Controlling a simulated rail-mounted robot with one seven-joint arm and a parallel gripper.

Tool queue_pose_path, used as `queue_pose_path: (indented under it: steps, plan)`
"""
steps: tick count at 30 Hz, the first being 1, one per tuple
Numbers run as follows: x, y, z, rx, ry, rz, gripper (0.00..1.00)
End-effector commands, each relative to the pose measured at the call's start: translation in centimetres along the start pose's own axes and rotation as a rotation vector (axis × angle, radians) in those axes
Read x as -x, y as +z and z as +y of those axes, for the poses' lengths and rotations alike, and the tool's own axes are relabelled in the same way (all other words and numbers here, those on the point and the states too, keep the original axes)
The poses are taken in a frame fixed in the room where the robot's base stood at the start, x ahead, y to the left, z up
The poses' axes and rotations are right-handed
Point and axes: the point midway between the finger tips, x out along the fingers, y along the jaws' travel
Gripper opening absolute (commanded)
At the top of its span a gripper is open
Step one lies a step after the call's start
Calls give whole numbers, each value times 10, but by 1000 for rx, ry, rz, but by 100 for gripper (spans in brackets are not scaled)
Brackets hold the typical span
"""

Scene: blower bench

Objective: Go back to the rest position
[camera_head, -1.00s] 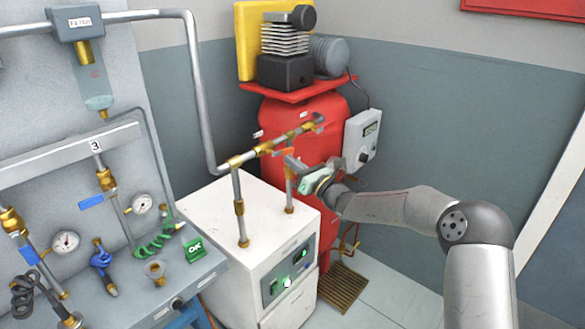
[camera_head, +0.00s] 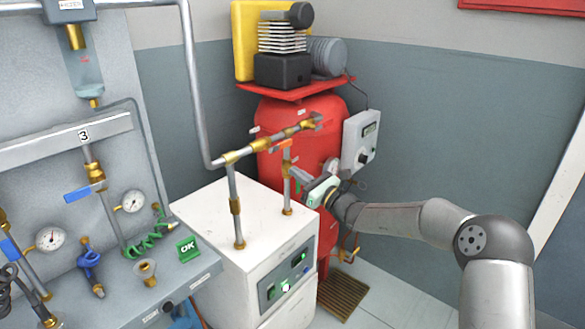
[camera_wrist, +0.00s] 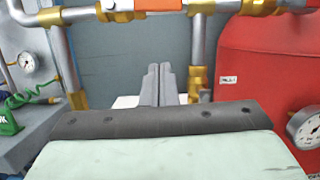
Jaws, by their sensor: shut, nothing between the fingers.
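My gripper (camera_head: 300,174) is at the right side of the white dryer cabinet, just beside the right vertical pipe (camera_head: 286,190). In the wrist view its two grey fingers (camera_wrist: 157,86) are together with nothing between them. An orange valve handle (camera_head: 286,144) sits on the pipework above my gripper. In the wrist view an orange part (camera_wrist: 158,4) shows at the top, on the horizontal pipe. My arm reaches in from the lower right.
The white cabinet (camera_head: 215,215) has a lit panel on its front. The red tank (camera_head: 325,115) with the compressor stands close behind my gripper. A grey bench (camera_head: 190,270) with gauges and a green OK sign (camera_head: 187,249) is at left. Open floor lies at right.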

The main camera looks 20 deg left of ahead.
Motion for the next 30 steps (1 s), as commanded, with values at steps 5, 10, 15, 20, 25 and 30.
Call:
queue_pose_path:
  steps: [5, 10, 15, 20, 25, 30]
  plan:
    - [40, 4, 0, 1, -2, 0, 0]
    - [64, 4, 1, 1, -1, -2, 0]
    - [74, 9, 11, 33, 32, 21, 0]
    - [87, 30, 74, 256, 257, 189, 0]
    - [159, 52, 155, 629, 641, 480, 0]
    - [267, 87, 200, 946, 1012, 747, 0]
